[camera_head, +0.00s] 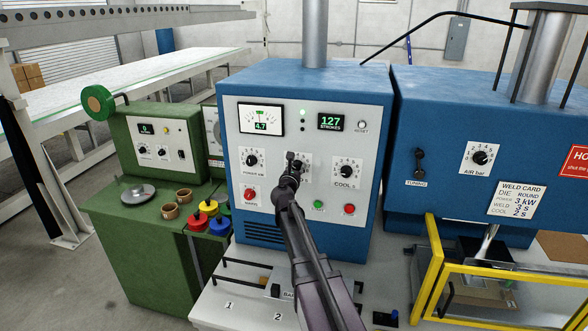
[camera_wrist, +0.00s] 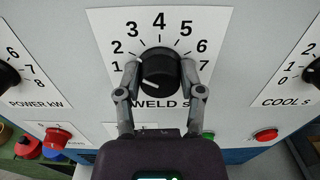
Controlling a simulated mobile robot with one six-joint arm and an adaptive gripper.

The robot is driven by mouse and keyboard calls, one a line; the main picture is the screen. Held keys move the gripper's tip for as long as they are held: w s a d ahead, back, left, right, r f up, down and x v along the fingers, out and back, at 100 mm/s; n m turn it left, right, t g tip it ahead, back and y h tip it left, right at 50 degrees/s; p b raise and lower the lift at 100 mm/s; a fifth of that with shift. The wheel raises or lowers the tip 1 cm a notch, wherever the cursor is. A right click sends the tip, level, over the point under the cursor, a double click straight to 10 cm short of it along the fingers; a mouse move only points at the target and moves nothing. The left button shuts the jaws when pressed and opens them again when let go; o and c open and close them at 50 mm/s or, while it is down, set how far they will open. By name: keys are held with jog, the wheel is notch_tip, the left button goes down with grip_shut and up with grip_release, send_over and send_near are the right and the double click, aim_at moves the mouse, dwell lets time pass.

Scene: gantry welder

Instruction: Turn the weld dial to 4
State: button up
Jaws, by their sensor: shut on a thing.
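The weld dial (camera_wrist: 159,66) is a black round knob on a white plate marked "WELD s", with numbers 1 to 7 visible around it in the wrist view. A pale line shows on the lower left of its face, below the 1. My gripper (camera_wrist: 160,76) has one finger on each side of the knob and is shut on it. In the head view my gripper (camera_head: 291,172) covers most of the dial, and only part of its white plate (camera_head: 304,160) shows.
The power dial (camera_head: 252,160) is left of the weld dial and the cool dial (camera_head: 346,171) right. Below are a red knob (camera_head: 250,194), a green button (camera_head: 318,205) and a red button (camera_head: 349,209). A weld card (camera_head: 516,201) hangs on the blue cabinet at right.

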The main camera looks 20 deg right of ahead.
jog(key=shift+w, duration=0.15)
jog(key=m, duration=1.1)
dwell(0.4)
jog(key=o, duration=1.2)
jog(key=shift+w, duration=0.1)
jog(key=shift+c, duration=0.2)
jog(key=shift+m, duration=0.3)
jog(key=shift+s, duration=0.2)
